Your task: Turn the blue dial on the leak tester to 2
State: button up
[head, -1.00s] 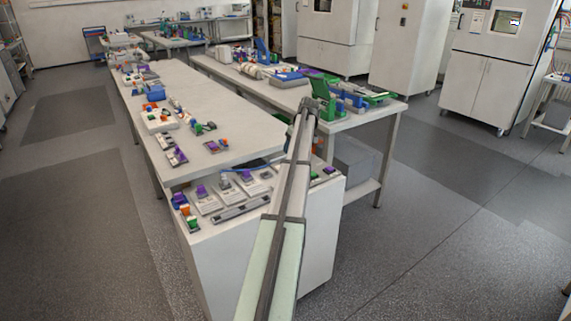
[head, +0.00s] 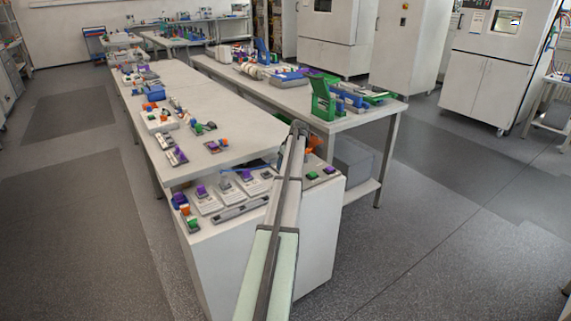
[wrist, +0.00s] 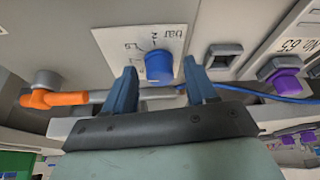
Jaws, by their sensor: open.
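The blue dial (wrist: 159,67) sits on a white label plate (wrist: 112,45) on a light grey panel in the wrist view. The label reads "bar", with a 2 and other scale marks that appear turned in the picture. Which mark the dial points at cannot be told. My gripper (wrist: 161,80) is open, with one blue finger on each side of the dial. Whether the fingers touch it cannot be told. In the head view my arm reaches to the end of the near bench, and the dial cannot be made out there.
An orange fitting (wrist: 55,98) on a grey pipe lies left of the dial. A dark square socket (wrist: 222,57), a purple knob (wrist: 285,76) and a blue cable (wrist: 262,95) are to the right. In the head view, a cabinet top (head: 235,222) holds several small devices.

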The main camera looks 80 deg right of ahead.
jog(key=shift+c, duration=0.3)
jog(key=c, duration=1)
jog(key=shift+m, duration=0.4)
jog(key=m+h, duration=0.1)
jog(key=m, duration=0.1)
jog(key=shift+w+a+m+g, duration=0.1)
jog(key=shift+a+m+g, duration=0.05)
jog(key=shift+m+g, duration=0.25)
jog(key=m, duration=0.2)
jog(key=m+g, duration=0.1)
jog(key=m, duration=0.1)
jog(key=shift+w+m+g+h, duration=0.1)
jog(key=shift+m+g+h, duration=0.2)
jog(key=shift+h, duration=0.1)
jog(key=m+g, duration=0.1)
jog(key=m, duration=0.3)
jog(key=shift+w+g, duration=0.1)
jog(key=shift+g, duration=0.3)
jog(key=shift+m+g, duration=0.6)
jog(key=shift+m, duration=1.2)
